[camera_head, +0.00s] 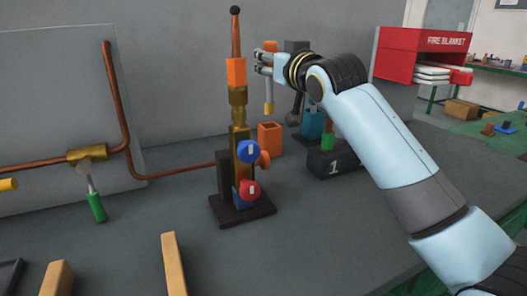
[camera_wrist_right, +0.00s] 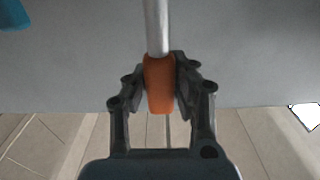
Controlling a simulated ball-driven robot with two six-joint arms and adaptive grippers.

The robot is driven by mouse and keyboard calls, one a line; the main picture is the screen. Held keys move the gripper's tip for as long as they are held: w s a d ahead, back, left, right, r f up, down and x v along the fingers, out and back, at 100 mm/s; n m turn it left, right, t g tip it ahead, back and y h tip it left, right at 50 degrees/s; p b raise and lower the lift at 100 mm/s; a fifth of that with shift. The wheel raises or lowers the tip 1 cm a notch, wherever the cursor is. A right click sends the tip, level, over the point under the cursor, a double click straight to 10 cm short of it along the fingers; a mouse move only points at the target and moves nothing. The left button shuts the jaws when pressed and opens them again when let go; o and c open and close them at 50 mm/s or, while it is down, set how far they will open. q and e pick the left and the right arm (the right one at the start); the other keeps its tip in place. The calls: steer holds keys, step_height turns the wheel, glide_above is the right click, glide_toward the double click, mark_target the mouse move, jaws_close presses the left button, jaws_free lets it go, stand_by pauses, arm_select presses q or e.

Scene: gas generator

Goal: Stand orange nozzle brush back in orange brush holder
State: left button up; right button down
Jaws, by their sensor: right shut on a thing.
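The orange nozzle brush shows in the right wrist view, its orange handle (camera_wrist_right: 159,84) between my right gripper's fingers (camera_wrist_right: 160,88) and its grey metal shaft (camera_wrist_right: 157,25) running up the picture. In the head view my right gripper (camera_head: 264,62) is shut on the handle; a bit of orange shows above the fingers. The brush's shaft and yellowish tip (camera_head: 269,104) hang down below the gripper, roughly upright. The orange brush holder (camera_head: 270,139) is an open square box on the table, just below the tip. The tip looks apart from it. My left gripper is not in view.
A burner stand with a copper tube (camera_head: 236,38), a blue knob (camera_head: 247,151) and a red knob (camera_head: 249,189) stands left of the holder. A dark block marked 1 (camera_head: 335,166) and a teal holder (camera_head: 313,124) stand to the right.

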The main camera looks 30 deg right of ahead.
mark_target(272, 107)
steer(key=shift+d+r, duration=0.1)
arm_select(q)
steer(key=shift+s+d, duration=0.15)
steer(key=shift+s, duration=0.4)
arm_select(e)
step_height(272, 107, down, 10)
steer(key=shift+r+b, duration=0.25)
steer(key=shift+b, duration=0.25)
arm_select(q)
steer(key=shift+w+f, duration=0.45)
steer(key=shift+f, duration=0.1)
arm_select(e)
steer(key=shift+f, duration=0.1)
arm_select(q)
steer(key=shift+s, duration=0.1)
arm_select(e)
steer(key=shift+f, duration=0.2)
steer(key=c, duration=1.1)
jaws_free()
